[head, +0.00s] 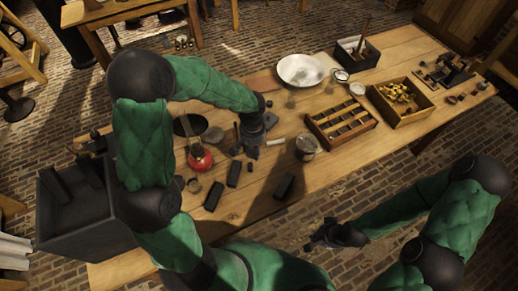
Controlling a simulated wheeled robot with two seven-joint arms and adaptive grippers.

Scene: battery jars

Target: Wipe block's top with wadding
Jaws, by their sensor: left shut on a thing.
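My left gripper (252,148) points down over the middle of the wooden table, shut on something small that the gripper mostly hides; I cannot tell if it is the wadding. Several dark blocks lie near it: one dark block (234,174) just to the left, another (213,196) nearer the front edge, and a third (284,187) to the front right. I cannot tell which is the task's block. A greyish lump (212,136) lies left of the gripper. My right gripper (318,240) hangs off the table's front side, away from everything; its jaws are too small to read.
A red-bottomed flask (199,157) stands close on the left. A glass jar (306,147) and a slotted wooden rack (341,132) stand to the right. Behind are a white bowl (300,70) and a dark box (357,60). A crate (414,116) of yellowish pieces stands further right.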

